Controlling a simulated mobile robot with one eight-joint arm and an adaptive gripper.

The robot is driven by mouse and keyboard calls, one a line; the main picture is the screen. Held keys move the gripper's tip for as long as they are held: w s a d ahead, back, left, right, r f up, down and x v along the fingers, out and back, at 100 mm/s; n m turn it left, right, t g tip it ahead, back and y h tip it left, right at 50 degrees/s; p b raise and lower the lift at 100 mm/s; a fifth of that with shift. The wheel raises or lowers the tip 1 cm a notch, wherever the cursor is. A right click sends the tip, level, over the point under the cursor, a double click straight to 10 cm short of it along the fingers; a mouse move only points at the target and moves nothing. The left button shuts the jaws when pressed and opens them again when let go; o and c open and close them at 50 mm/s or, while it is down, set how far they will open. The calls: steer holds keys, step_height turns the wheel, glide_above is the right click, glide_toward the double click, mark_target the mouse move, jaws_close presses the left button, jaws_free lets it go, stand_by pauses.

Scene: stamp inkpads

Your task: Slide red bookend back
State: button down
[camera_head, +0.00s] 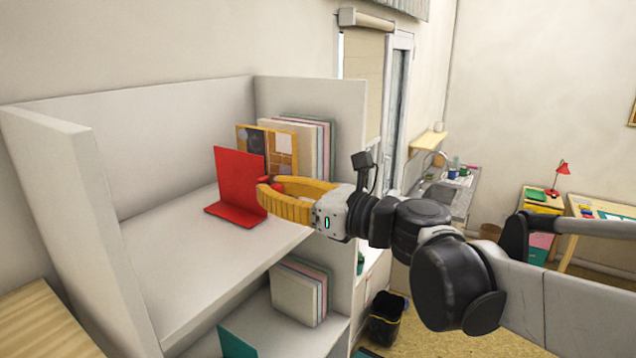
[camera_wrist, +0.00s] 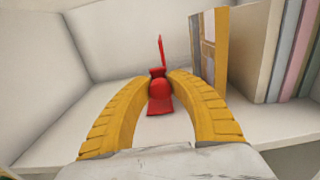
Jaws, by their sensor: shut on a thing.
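The red bookend (camera_head: 238,178) stands upright on the upper shelf, with its flat foot on the shelf board. A yellow-edged book or panel (camera_head: 285,146) stands just behind it, beside a row of books (camera_head: 318,135). My gripper (camera_head: 267,188) has its yellow fingers shut on the bookend, around a round red knob. In the wrist view the bookend (camera_wrist: 159,106) shows between the fingertips, its upright seen nearly edge-on. The fingers hide part of the knob and of the upright.
The shelf board (camera_head: 165,250) is bare to the left of the bookend. White side walls (camera_head: 75,190) and a back panel (camera_head: 175,140) enclose it. A lower shelf holds more books (camera_head: 298,292). A black bin (camera_head: 386,318) stands on the floor.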

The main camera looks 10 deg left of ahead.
steer(key=shift+s+a, duration=0.2)
steer(key=shift+s, duration=0.3)
steer(key=shift+s+a, duration=0.2)
steer(key=shift+s, duration=0.3)
steer(key=shift+w, duration=0.1)
steer(key=c, duration=1.3)
jaws_free()
steer(key=shift+d, duration=0.1)
steer(key=shift+o, duration=0.6)
steer(key=shift+d, duration=0.1)
steer(key=v, duration=1.2)
steer(key=shift+f, duration=0.1)
